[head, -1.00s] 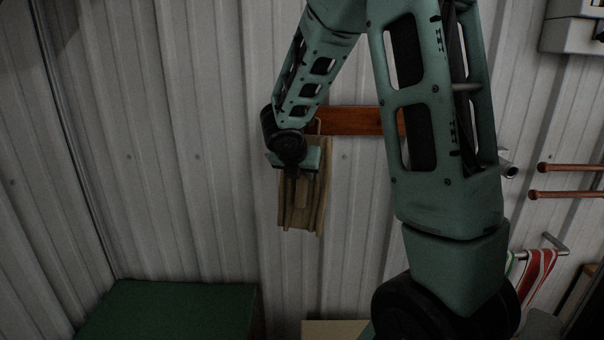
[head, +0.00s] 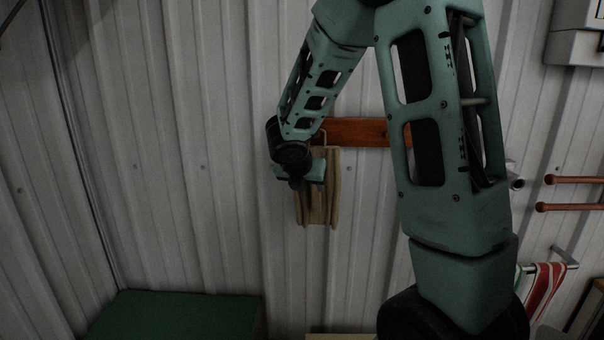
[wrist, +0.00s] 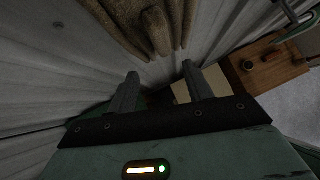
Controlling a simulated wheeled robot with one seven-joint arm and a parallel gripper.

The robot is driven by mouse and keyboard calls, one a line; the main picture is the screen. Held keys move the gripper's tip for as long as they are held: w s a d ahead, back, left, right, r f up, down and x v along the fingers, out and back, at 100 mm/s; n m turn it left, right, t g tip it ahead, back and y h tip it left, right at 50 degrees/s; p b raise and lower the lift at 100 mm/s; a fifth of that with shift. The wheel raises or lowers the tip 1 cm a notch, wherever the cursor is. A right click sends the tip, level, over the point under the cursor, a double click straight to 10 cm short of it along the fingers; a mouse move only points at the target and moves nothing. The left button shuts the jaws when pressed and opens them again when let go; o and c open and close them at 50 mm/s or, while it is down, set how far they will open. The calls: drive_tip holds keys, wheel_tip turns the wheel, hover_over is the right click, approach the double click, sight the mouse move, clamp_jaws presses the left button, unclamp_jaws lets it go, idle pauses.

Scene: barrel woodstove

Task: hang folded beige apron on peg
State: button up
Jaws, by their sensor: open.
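The folded beige apron (head: 333,190) hangs upright against the corrugated wall, just below the left part of a reddish wooden rail (head: 350,132). A thin pale loop or peg shows at its top, but my wrist hides the exact contact. My gripper (head: 308,186) is in front of the apron's left and middle part in the head view. In the wrist view the apron's folds (wrist: 155,30) are at the top of the picture, beyond the fingertips. My gripper (wrist: 159,74) is open there, with nothing between its fingers.
A green box top (head: 180,315) is at the lower left. Copper-coloured bars (head: 575,180) and a striped towel (head: 545,290) on a rail are at the right. A grey box (head: 575,45) is at the upper right. The wall left of the apron is bare.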

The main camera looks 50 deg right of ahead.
drive_tip(key=b+v, duration=0.1)
drive_tip(key=v, duration=1.6)
drive_tip(key=s+a+f+m+y+b, duration=0.2)
drive_tip(key=a+f+m+b, duration=0.1)
drive_tip(key=a+f, duration=0.5)
drive_tip(key=s+a+f+m+y+b, duration=0.3)
drive_tip(key=a+f+b, duration=0.1)
drive_tip(key=a+f, duration=0.5)
drive_tip(key=s+a+f+m+g+y+b, duration=0.3)
drive_tip(key=s+a+f+m+b, duration=0.2)
drive_tip(key=s+a+f+m, duration=0.4)
drive_tip(key=s+a+f, duration=0.4)
drive_tip(key=shift+s+a+g, duration=0.2)
drive_tip(key=shift+s+g, duration=0.1)
drive_tip(key=shift+c, duration=0.3)
